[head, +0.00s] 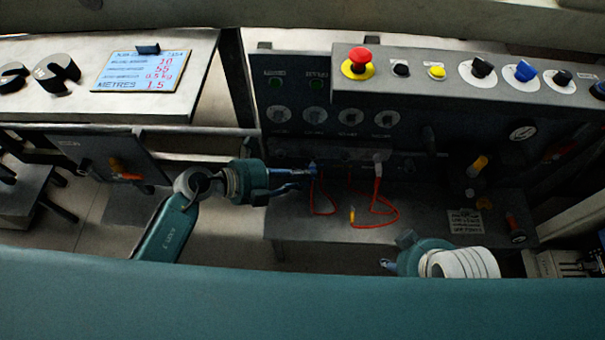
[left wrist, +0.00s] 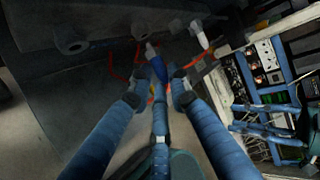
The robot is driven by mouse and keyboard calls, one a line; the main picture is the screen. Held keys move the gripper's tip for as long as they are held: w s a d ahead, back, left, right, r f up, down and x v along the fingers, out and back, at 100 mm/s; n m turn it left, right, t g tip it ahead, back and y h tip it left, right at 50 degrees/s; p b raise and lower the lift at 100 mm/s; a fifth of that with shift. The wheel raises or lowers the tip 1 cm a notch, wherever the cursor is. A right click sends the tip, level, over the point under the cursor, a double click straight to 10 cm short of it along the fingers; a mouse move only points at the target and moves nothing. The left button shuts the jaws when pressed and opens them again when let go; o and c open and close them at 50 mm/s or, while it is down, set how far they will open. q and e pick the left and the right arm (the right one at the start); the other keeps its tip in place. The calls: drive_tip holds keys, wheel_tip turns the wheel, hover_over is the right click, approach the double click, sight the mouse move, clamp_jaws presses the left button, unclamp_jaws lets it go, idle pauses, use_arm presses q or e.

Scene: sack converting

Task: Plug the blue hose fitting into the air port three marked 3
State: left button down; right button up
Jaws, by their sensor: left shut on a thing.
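The blue hose fitting (left wrist: 157,66) shows between the fingers of my left gripper in the left wrist view, its pale end pointing toward the dark panel. In the head view my left gripper (head: 303,172) is shut on the blue fitting (head: 313,167), low in front of the panel. Round ports (left wrist: 72,41) stick out of the panel in the left wrist view; no number is readable, so I cannot tell which is port three. Whether the fitting touches a port is unclear. My right gripper (head: 388,265) is at the lower middle right, apart from the hoses; its jaws are unclear.
A white fitting (head: 378,160) stands at the panel on a red hose (head: 376,190). A yellow-ended fitting (head: 352,214) hangs at the shelf (head: 310,228). Gauges and dials (head: 351,117) sit above. A control box with a red button (head: 360,56) overhangs at right.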

use_arm(q)
drive_tip(key=shift+w, duration=1)
idle(0.4)
drive_tip(key=c, duration=1.6)
unclamp_jaws()
drive_tip(key=shift+o, duration=0.2)
drive_tip(key=v, duration=1.2)
drive_tip(key=shift+d, duration=0.1)
